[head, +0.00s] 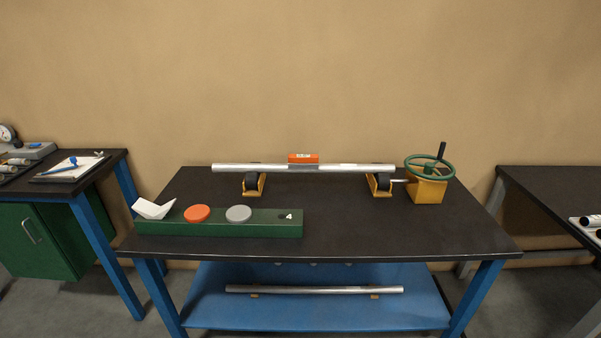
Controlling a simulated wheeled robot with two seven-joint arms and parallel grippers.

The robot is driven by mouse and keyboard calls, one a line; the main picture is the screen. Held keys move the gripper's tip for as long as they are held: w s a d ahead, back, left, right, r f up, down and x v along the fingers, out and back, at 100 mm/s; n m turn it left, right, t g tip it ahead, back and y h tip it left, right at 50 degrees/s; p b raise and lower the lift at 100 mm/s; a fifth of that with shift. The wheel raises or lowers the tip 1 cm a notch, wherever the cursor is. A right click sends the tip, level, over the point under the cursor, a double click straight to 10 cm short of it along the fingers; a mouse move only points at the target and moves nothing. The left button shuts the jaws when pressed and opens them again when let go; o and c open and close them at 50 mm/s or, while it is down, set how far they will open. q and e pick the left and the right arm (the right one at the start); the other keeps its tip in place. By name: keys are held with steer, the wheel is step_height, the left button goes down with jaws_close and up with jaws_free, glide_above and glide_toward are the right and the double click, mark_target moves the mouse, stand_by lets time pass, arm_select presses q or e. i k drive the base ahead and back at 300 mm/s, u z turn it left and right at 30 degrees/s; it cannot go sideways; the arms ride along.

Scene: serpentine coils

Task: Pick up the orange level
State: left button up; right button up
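The orange level (303,158) is a small block with a pale vial window. It sits on top of a long silver tube (345,168) near the tube's middle, toward the back of the dark-topped workbench (380,225). The tube lies level on two yellow roller stands, the left one (254,185) and the right one (379,186). Neither of my grippers shows in the head view.
A green box (262,222) with an orange disc (197,213), a grey disc (238,213) and a folded white card (153,208) stands front left. A green handwheel (430,167) on a yellow block stands right. Side tables flank the bench. The front right benchtop is clear.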

mark_target(295, 160)
steer(key=z, duration=1.3)
steer(key=i, duration=0.75)
steer(key=z, duration=0.6)
steer(key=i, duration=0.9)
steer(key=u, duration=0.3)
